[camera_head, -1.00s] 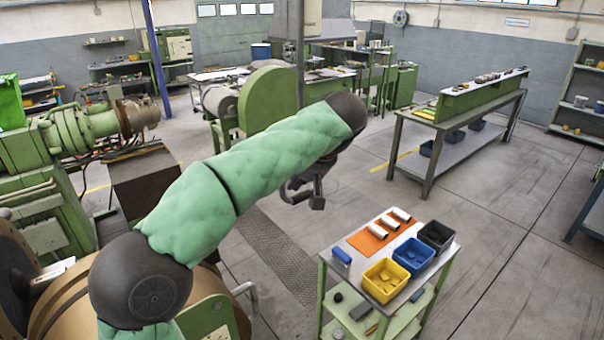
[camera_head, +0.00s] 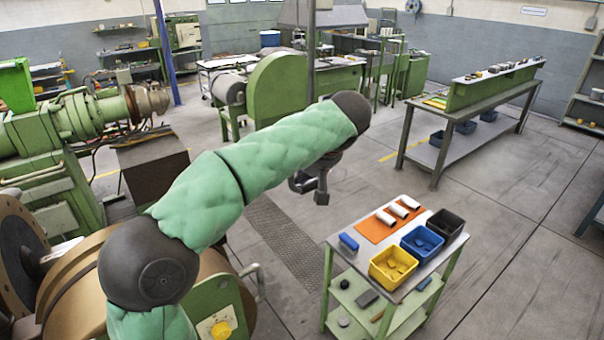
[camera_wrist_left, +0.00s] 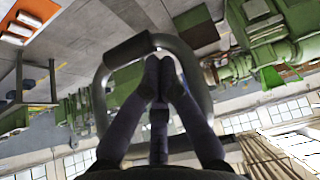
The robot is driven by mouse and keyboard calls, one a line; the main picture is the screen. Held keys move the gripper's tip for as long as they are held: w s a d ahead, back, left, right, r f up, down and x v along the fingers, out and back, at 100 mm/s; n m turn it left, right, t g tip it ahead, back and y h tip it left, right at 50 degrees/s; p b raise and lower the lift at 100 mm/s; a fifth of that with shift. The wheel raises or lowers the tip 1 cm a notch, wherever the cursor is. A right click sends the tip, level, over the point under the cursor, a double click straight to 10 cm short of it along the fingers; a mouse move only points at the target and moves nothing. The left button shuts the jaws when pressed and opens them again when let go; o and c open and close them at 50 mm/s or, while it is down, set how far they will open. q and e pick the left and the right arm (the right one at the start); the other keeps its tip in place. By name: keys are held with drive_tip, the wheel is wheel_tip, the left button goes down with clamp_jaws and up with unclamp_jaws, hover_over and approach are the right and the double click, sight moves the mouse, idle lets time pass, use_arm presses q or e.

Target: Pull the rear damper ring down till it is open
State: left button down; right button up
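The damper ring, a grey metal loop (camera_wrist_left: 207,88) with a dark sleeve on its top bar, fills the middle of the left wrist view. My left gripper (camera_wrist_left: 160,68) has its two dark fingers inside the loop's outline, tips nearly together just below the top bar. Whether the tips touch the bar is unclear. In the head view my left gripper (camera_head: 320,190) is small and dark below the black wrist, with a dark curved piece beside it that may be the ring. A vertical pole (camera_head: 311,60) passes behind my forearm. My right gripper is out of view.
A green trolley (camera_head: 348,290) with yellow, blue and black bins stands at front right of my gripper. A green machine (camera_head: 75,125) is at left, a green-sided bench (camera_head: 480,95) at right. Open floor (camera_head: 480,200) lies between trolley and bench.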

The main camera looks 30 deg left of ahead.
use_arm(q)
wheel_tip(320, 180, down, 10)
drive_tip(key=b, duration=0.6)
drive_tip(key=shift+b, duration=0.35)
drive_tip(key=shift+d, duration=0.1)
